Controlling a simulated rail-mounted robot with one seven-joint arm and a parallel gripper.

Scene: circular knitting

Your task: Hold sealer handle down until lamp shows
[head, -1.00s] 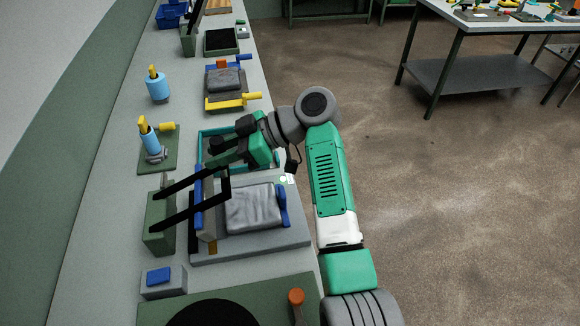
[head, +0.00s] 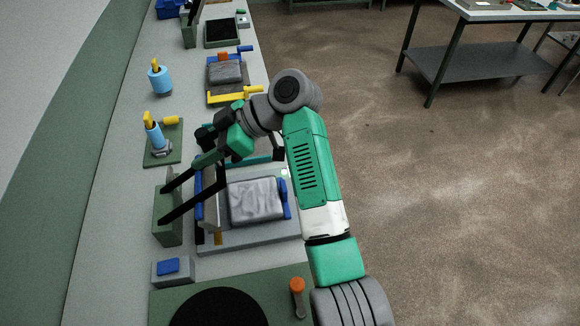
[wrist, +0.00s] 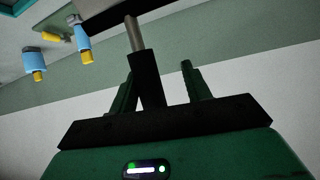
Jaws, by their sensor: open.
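The sealer has a green block (head: 168,218) on the bench with two black arms (head: 192,205) slanting up to the right, raised over its base. A grey folded packet (head: 256,200) lies on the base. My gripper (head: 207,148) is open at the raised ends of the arms. In the wrist view, its two green fingers (wrist: 157,72) stand apart, with a black piece and a grey rod (wrist: 135,34) near the left finger. I cannot tell if they touch. A tiny pale spot (head: 284,172) shows at the base's corner; I cannot tell whether it is a lit lamp.
A grey box with a blue top (head: 170,267) and a green plate with a black disc (head: 218,308) stand in front. Blue bottles with yellow tops (head: 160,80) stand farther back, beside another packet station (head: 228,72).

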